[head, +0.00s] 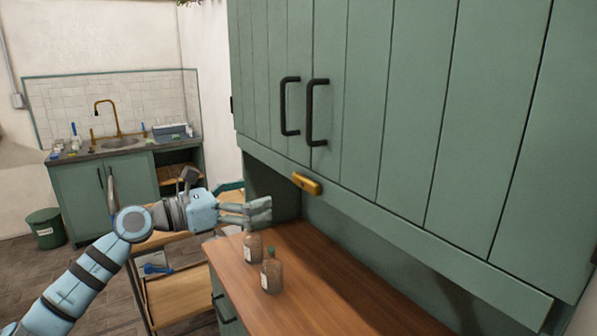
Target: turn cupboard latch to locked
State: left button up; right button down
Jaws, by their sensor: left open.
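The green cupboard (400,110) fills the upper right of the head view, its two doors shut with black handles side by side. A brass latch (307,184) sits on the rail under the doors, its bar lying roughly lengthwise along the rail. My left gripper (262,211) is open and empty, to the left of the latch and a little lower, apart from it. My right gripper is not in view.
Two brown bottles stand on the wooden counter (340,290) below my left gripper, one at the back (253,250) and one nearer (271,272). A wooden shelf cart (180,295) stands at the left. A sink unit (105,185) and green bin (46,229) are farther back.

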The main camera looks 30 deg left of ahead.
aim_at(302, 182)
pick_arm(q)
jog(key=p+x, duration=0.1)
jog(key=x, duration=0.2)
jog(key=p+x, duration=0.1)
jog(key=x, duration=0.3)
jog(key=p+x, duration=0.1)
jog(key=x, duration=0.3)
jog(key=shift+w+d+r, duration=0.1)
jog(key=shift+r, duration=0.25)
jog(key=shift+w+d+f, duration=0.15)
jog(key=shift+w+d, duration=0.1)
jog(key=shift+w, duration=0.1)
jog(key=shift+a, duration=0.1)
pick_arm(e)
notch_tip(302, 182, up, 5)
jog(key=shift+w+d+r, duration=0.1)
pick_arm(q)
jog(key=shift+a+f, duration=0.1)
jog(key=c, duration=1.1)
